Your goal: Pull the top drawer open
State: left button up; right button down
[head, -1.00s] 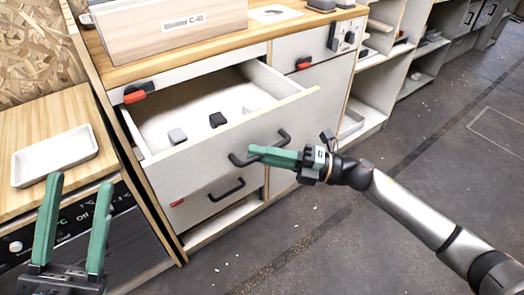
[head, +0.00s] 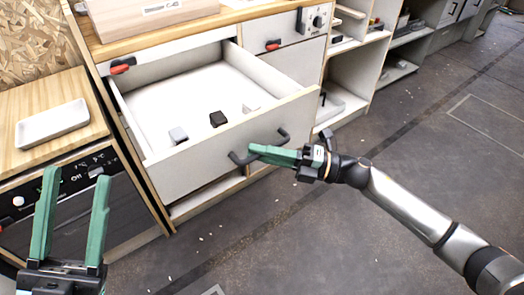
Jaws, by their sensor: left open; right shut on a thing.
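The white top drawer (head: 225,150) is pulled well out of the wooden-topped cabinet. Its dark bar handle (head: 283,138) is on the front panel. My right gripper (head: 262,153) is shut on this handle, its green fingers hiding the handle's middle. My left gripper (head: 72,215) is open and empty at the lower left, in front of the oven and apart from the drawer.
A white tray (head: 52,123) lies on the wooden counter at the left, above a black oven (head: 85,205). A wooden box (head: 150,16) stands on the cabinet top. Open shelves (head: 350,75) stand to the right. The grey floor (head: 300,235) in front is mostly clear.

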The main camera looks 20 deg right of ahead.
pick_arm(q)
jog(key=shift+s+d, duration=0.1)
jog(key=shift+s, duration=0.15)
pick_arm(e)
jog(key=shift+s+d, duration=0.1)
jog(key=shift+s, duration=0.2)
jog(key=c, duration=0.8)
grip_release()
jog(key=shift+c, duration=0.2)
pick_arm(q)
jog(key=shift+w+f+n+y+p, duration=0.35)
jog(key=shift+w+f+n+y, duration=0.3)
jog(key=shift+y, duration=0.35)
pick_arm(e)
jog(key=v, duration=1.2)
jog(key=shift+d, duration=0.25)
pick_arm(q)
jog(key=shift+r, duration=0.25)
pick_arm(e)
jog(key=shift+s, duration=0.15)
